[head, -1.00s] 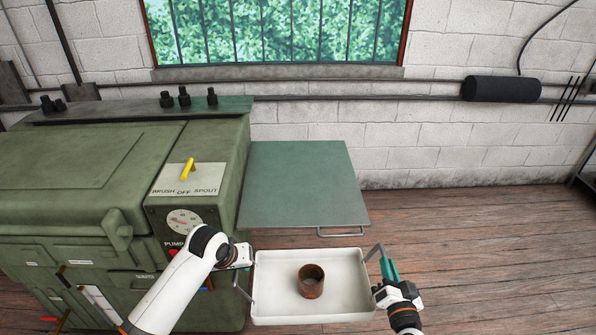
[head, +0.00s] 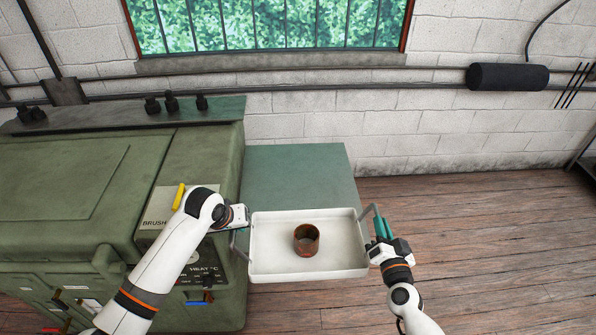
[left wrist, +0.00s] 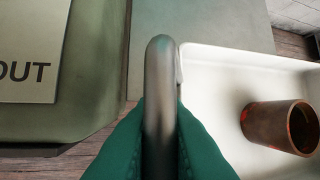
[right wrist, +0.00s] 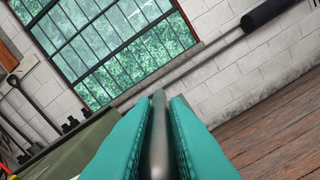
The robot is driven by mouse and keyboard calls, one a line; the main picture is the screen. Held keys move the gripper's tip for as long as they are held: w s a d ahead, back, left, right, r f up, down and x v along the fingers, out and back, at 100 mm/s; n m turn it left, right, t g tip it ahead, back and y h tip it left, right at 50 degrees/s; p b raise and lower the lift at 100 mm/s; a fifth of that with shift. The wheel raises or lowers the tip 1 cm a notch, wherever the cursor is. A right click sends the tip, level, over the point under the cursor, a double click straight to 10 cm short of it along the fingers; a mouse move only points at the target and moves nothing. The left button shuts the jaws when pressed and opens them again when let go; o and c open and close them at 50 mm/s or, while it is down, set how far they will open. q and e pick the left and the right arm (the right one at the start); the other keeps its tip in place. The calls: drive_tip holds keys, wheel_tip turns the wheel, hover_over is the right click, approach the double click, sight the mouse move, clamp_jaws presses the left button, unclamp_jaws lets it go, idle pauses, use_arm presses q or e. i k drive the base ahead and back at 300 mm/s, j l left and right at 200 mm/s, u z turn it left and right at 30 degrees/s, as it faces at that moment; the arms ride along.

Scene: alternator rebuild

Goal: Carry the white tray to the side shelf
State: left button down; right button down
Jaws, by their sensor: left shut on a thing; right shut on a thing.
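The white tray (head: 285,262) is held in the air between my two grippers, looking about level. A rusty brown ring-shaped part (head: 306,240) stands inside it, near the middle; it also shows in the left wrist view (left wrist: 275,127). My left gripper (head: 238,228) is shut on the tray's left metal handle (left wrist: 160,100). My right gripper (head: 376,228) is shut on the right handle (right wrist: 158,135). The green side shelf (head: 300,170) is beyond the tray, and the tray covers its near part in the head view. I cannot tell whether the tray touches the shelf.
A green machine (head: 70,200) with a yellow lever (head: 179,196) stands directly left of the shelf, close to my left arm. A block wall (head: 420,130) with a window (head: 270,25) and a black cylinder (head: 508,77) is behind. The wooden floor (head: 480,230) on the right is clear.

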sight(299, 188)
drive_tip(key=i+j, duration=0.1)
drive_tip(key=i, duration=0.9)
